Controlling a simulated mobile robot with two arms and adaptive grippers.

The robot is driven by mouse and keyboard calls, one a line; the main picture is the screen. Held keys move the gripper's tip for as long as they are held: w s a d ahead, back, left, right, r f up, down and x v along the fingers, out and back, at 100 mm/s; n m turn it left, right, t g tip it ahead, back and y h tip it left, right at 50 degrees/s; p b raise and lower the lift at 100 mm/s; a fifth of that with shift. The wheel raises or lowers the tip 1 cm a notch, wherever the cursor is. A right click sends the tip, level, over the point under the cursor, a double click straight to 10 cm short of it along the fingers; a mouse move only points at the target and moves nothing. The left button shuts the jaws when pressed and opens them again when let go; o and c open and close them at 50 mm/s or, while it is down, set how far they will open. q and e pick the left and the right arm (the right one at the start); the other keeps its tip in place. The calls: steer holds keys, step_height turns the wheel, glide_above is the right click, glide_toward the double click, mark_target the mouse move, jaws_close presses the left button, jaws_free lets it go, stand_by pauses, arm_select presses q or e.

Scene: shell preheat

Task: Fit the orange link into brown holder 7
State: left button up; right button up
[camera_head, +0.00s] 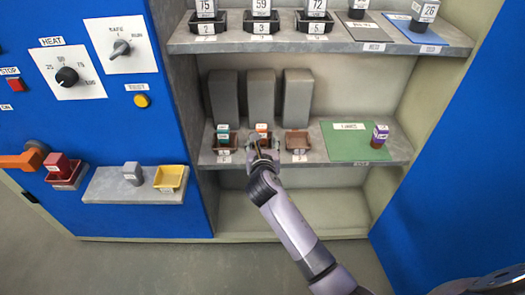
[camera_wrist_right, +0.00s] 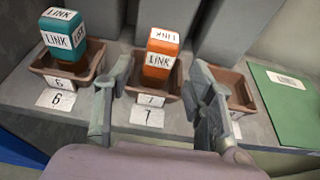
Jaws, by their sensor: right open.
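The orange link (camera_wrist_right: 163,52), with white LINK labels, stands in brown holder 7 (camera_wrist_right: 172,92) in the wrist view, looking roughly upright. How deep it sits I cannot tell. In the head view the orange link (camera_head: 261,128) shows just beyond my right gripper (camera_head: 261,150), which hides much of the holder. In the wrist view my right gripper (camera_wrist_right: 162,64) is open, with one finger on each side of the holder in the picture and nothing held. Contact with the link is not visible. My left gripper is not in view.
Brown holder 6 (camera_wrist_right: 92,73) to the left carries a teal link (camera_wrist_right: 66,34). Another brown holder (camera_head: 297,143) on the right looks empty. Grey blocks (camera_head: 260,95) stand behind. A green mat (camera_head: 348,143) with a purple-topped item (camera_head: 379,136) lies to the right.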

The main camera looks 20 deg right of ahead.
steer(key=p+v, duration=0.2)
steer(key=v, duration=0.6)
steer(key=s+d+f+m+g+y, duration=0.1)
steer(key=s+d+f+m+g, duration=0.15)
steer(key=s+f+m, duration=0.55)
steer(key=s+d+f+m+g+y, duration=0.1)
steer(key=s+f+m+g, duration=0.35)
steer(key=f+m, duration=0.45)
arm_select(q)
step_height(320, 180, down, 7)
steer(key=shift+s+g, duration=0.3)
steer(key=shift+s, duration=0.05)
arm_select(e)
steer(key=s+f+m+g+y, duration=0.1)
steer(key=s+f+m+g, duration=0.1)
steer(key=s+f+m, duration=0.3)
steer(key=s+f+m+g+y, duration=0.1)
steer(key=s+f+m, duration=0.5)
steer(key=s, duration=0.6)
steer(key=m+g, duration=0.1)
steer(key=m, duration=0.1)
steer(key=shift+m, duration=0.4)
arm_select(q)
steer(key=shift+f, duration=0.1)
arm_select(e)
steer(key=shift+s+d, duration=0.1)
steer(key=shift+s, duration=0.05)
